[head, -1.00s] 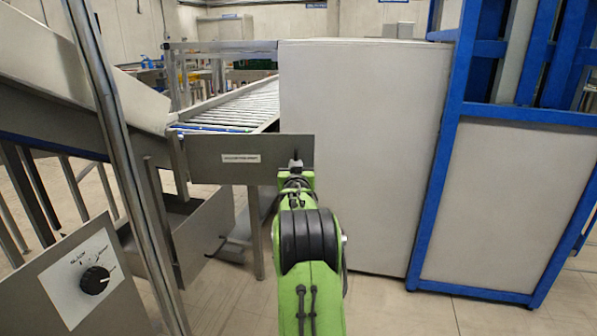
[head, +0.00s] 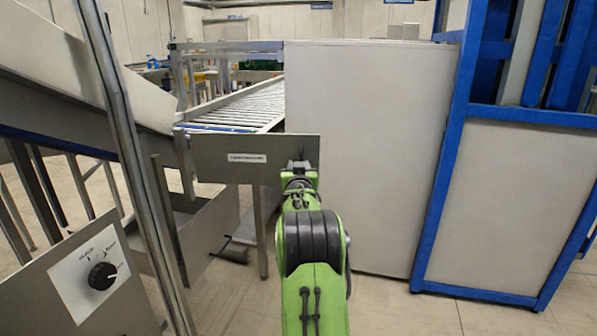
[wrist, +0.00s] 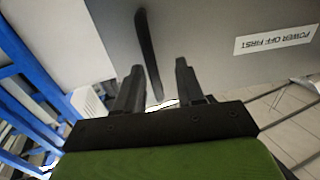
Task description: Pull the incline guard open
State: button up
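The incline guard is a grey metal panel (head: 228,166) with a white label at the near end of the incline. In the wrist view the guard (wrist: 215,35) fills the upper part, and its label reads "POWER OFF FIRST" upside down. A dark bar handle (wrist: 147,45) stands on the guard. My gripper (wrist: 158,72) is open, with the handle's near end in the gap between its fingers. I cannot tell whether either finger touches the handle.
A roller conveyor (head: 240,100) runs back behind the guard. A large pale box (head: 365,150) stands close on the right, beside a blue-framed panel (head: 510,200). A control box with a black knob (head: 102,276) and a metal post (head: 125,150) are at left. Open floor lies in front.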

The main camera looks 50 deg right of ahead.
jog(key=v, duration=1.5)
jog(key=shift+s+a, duration=0.2)
jog(key=shift+a, duration=0.1)
